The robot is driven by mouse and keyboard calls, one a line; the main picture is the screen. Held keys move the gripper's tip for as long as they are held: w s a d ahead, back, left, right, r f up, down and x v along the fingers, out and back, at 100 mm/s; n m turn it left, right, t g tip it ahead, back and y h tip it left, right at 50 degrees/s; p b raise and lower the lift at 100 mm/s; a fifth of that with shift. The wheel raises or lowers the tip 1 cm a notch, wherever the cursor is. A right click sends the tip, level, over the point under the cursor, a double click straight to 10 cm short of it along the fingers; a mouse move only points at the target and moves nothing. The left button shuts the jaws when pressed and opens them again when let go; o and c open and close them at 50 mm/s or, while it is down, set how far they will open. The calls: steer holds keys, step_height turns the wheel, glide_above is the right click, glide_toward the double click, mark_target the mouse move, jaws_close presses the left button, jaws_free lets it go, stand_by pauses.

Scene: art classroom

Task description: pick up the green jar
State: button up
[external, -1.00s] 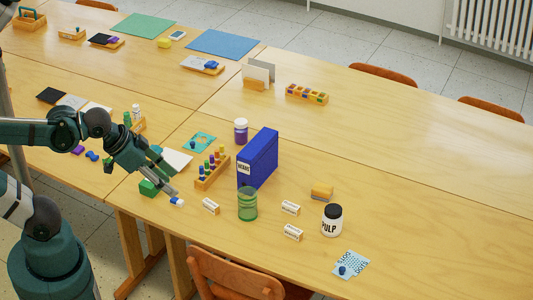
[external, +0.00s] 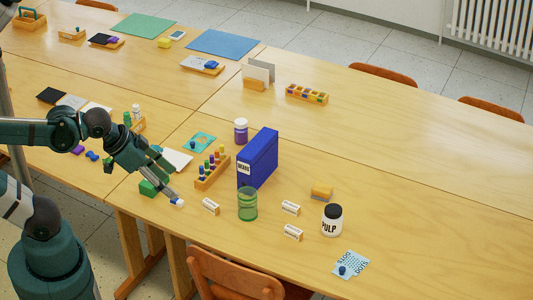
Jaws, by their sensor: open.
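The green jar (external: 247,204) is a translucent green cylinder standing upright near the front edge of the table, in front of the blue box file. My gripper (external: 170,188) is to the left of the jar, apart from it, over the table's front edge. Its fingers are open and point down to the right. A green block (external: 149,187) and a small white and blue item (external: 178,203) show close by the fingers; I cannot tell whether the fingers touch them.
A blue box file (external: 258,158) stands behind the jar. More labelled blocks (external: 291,208) and a PULP jar (external: 332,220) are right. A chair (external: 240,275) stands in front.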

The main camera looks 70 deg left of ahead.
mark_target(246, 189)
steer(key=w+a+f+n+g+h+p, duration=0.1)
steer(key=w+a+f+n, duration=0.2)
steer(key=w+n, duration=0.45)
steer(key=w+a+f+n+g, duration=0.2)
steer(key=w+n, duration=0.5)
steer(key=w, duration=0.2)
steer(key=shift+w+a+f+n+g+h+p, duration=0.2)
steer(key=shift+w+a+f+n+h, duration=0.2)
steer(key=shift+w+a+f+n, duration=1.75)
steer(key=shift+w+a+f+n+g+h+p, duration=0.35)
steer(key=shift+w+a+f+n, duration=0.4)
steer(key=shift+w+f+n, duration=1.6)
steer(key=shift+w+a+f+n+g+h+p, duration=0.1)
steer(key=shift+w+a+f+n+h, duration=0.45)
steer(key=shift+a+f+n, duration=1.85)
steer(key=shift+w+d+f+m, duration=0.1)
steer(key=shift+d+f+m, duration=0.85)
steer(key=shift+f+m, duration=0.1)
steer(key=shift+b+x, duration=0.3)
steer(key=shift+x, duration=0.95)
steer(key=shift+f, duration=0.1)
